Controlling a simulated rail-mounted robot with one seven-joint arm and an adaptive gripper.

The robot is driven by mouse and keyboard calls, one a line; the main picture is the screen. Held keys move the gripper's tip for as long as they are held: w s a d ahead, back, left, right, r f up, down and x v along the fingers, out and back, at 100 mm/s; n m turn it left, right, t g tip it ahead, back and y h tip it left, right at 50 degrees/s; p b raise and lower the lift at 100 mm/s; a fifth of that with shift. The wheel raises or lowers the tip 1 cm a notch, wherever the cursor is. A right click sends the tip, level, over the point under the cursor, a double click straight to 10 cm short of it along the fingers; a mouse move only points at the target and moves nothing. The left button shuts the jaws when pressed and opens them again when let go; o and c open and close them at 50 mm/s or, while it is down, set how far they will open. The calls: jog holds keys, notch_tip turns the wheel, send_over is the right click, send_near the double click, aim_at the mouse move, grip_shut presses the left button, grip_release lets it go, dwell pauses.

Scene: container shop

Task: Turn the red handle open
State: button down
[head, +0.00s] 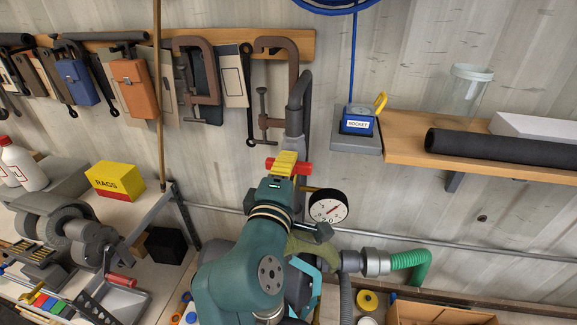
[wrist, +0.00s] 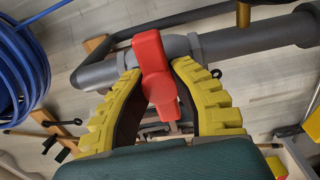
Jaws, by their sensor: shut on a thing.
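The red handle (wrist: 156,70) sits on a grey pipe valve in the wrist view, and its red ends also show on both sides of my fingers in the head view (head: 303,168). My gripper (wrist: 158,88) has yellow ribbed fingers, one on each side of the handle, shut on it. In the head view my gripper (head: 284,164) reaches up to the handle in front of the vertical grey pipe (head: 294,120). Part of the handle and the valve body is hidden behind my fingers in the head view.
A pressure gauge (head: 328,208) is just right of and below my gripper. C-clamps (head: 268,123) hang on the wall to the left. A green hose (head: 415,262) runs lower right.

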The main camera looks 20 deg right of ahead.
jog(key=shift+f+m, duration=0.15)
jog(key=shift+m, duration=0.15)
jog(key=m+b, duration=0.3)
jog(key=shift+f, duration=0.15)
jog(key=m+b, duration=0.4)
jog(key=m, duration=0.1)
jog(key=shift+m, duration=0.4)
jog(key=m+b, duration=0.3)
jog(key=m, duration=0.1)
jog(key=shift+m, duration=0.3)
jog(key=shift+m+b, duration=0.85)
jog(key=shift+m, duration=1.05)
jog(key=c, duration=0.9)
grip_release()
jog(key=shift+r, duration=0.2)
